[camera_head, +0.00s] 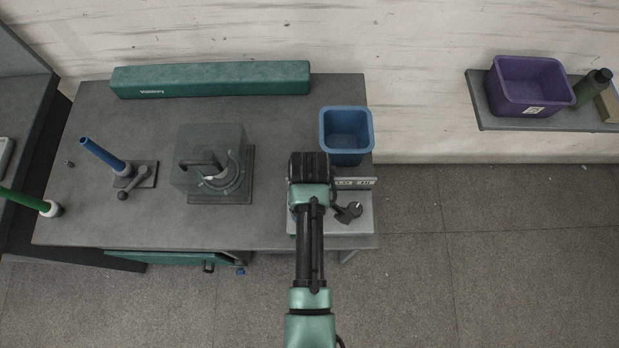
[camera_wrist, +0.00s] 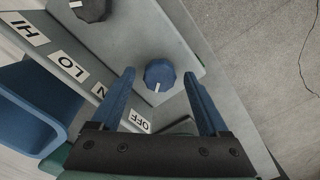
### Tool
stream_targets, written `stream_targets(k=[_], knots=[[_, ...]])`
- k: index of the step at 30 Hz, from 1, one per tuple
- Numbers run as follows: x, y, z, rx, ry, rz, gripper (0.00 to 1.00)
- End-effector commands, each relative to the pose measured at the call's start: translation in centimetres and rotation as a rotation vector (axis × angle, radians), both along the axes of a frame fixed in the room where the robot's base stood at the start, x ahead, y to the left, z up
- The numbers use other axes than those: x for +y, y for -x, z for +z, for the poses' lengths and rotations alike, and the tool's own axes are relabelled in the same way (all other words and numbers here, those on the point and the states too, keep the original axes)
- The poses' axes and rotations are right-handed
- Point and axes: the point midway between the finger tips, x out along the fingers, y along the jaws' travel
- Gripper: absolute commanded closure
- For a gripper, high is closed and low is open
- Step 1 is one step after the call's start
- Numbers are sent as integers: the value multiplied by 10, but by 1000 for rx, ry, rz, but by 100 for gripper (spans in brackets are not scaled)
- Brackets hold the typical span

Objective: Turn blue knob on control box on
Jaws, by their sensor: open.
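The grey control box (camera_head: 361,222) sits at the right front of the table, partly under my arm; its panel also shows in the wrist view (camera_wrist: 125,45). The blue knob (camera_wrist: 160,73) shows in the wrist view, its white mark pointing toward the OFF label (camera_wrist: 140,121). The ON label is partly hidden by a finger. My gripper (camera_wrist: 160,77) is open, with one blue finger on each side of the knob in the picture. I cannot tell whether either finger touches it. In the head view my arm hides the blue knob.
A black knob (camera_wrist: 90,9) is on the same panel, near the HI and LO labels. A blue bin (camera_head: 346,139) stands just behind the box. A clear cover (camera_head: 210,160) stands left of my arm. A green case (camera_head: 210,79) lies along the table's back.

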Motion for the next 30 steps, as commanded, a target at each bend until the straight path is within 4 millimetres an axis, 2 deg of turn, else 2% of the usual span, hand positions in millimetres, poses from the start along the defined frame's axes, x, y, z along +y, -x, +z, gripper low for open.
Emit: stream_targets(k=[3,4,15,17,30], knots=[[0,0,0,0,0,0,22],[0,0,0,0,0,0,25],[0,0,1,0,0,0,92],[0,0,1,0,0,0,100],[0,0,2,1,-1,-88,100]])
